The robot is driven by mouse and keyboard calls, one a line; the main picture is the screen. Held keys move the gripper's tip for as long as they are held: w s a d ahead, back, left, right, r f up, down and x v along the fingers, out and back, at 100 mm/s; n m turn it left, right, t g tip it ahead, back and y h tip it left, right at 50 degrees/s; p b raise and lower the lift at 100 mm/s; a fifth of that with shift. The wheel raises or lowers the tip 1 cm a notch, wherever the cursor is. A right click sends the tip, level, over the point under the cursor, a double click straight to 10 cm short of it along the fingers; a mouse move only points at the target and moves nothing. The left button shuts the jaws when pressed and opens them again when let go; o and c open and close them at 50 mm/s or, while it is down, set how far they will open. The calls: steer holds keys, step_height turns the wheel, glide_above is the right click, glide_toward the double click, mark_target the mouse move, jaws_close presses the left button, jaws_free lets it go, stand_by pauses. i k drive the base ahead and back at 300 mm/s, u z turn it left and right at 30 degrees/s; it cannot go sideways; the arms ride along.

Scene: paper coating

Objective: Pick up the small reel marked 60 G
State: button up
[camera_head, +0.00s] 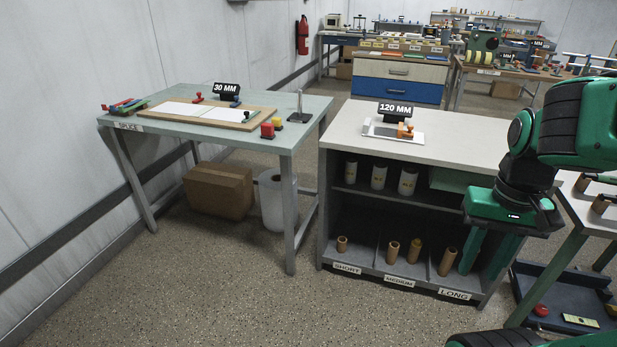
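No reel shows a readable 60 G mark in this view. The left one looks smallest. A row of small items with tags (400,46) sits on the far blue-and-cream cabinet, too small to make out. My gripper (482,272) hangs at the right, fingers down and apart, in front of the shelf unit's right end. Nothing shows between the fingers.
The shelf unit (345,133) has lower bays marked SHORT, MEDIUM and LONG with brown cores (393,252). A green splice table (118,118) stands left, with a cardboard box (218,190) beneath. A table with a blue lower tray (553,322) is at right. The front floor is clear.

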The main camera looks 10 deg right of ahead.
mark_target(351, 168)
steer(key=u, duration=2.15)
steer(key=i, duration=1.2)
steer(key=z, duration=2.75)
steer(key=i, duration=0.85)
steer(key=z, duration=0.05)
